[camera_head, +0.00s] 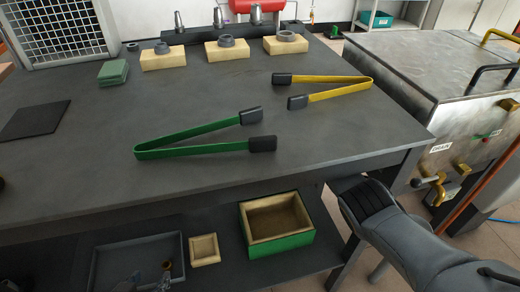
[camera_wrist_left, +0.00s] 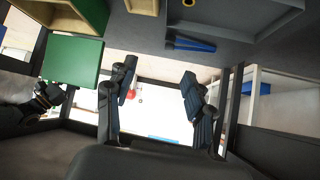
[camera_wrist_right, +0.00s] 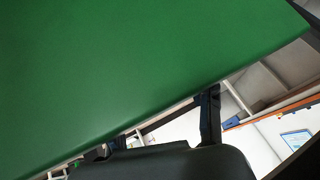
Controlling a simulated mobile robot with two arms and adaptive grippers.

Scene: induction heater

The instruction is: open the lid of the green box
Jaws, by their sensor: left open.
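The green box (camera_head: 282,245) stands on the shelf under the table. In the head view its top is open and shows a tan inside. A square green lid (camera_wrist_left: 72,58) shows in the left wrist view, beyond the box's corner. My right gripper (camera_wrist_left: 45,98) is close to the lid's lower left edge there. In the right wrist view the lid (camera_wrist_right: 130,70) fills most of the picture, and one finger shows below its edge; the other is mostly hidden. My left gripper (camera_wrist_left: 160,90) is open and empty, apart from the lid.
Green tongs (camera_head: 200,137) and yellow tongs (camera_head: 330,88) lie on the table (camera_head: 80,165). A grey tray (camera_head: 95,270) and a small tan box (camera_head: 204,249) are on the shelf left of the green box. A metal machine (camera_head: 420,80) stands at the right. Blue tongs (camera_wrist_left: 190,45) show in the left wrist view.

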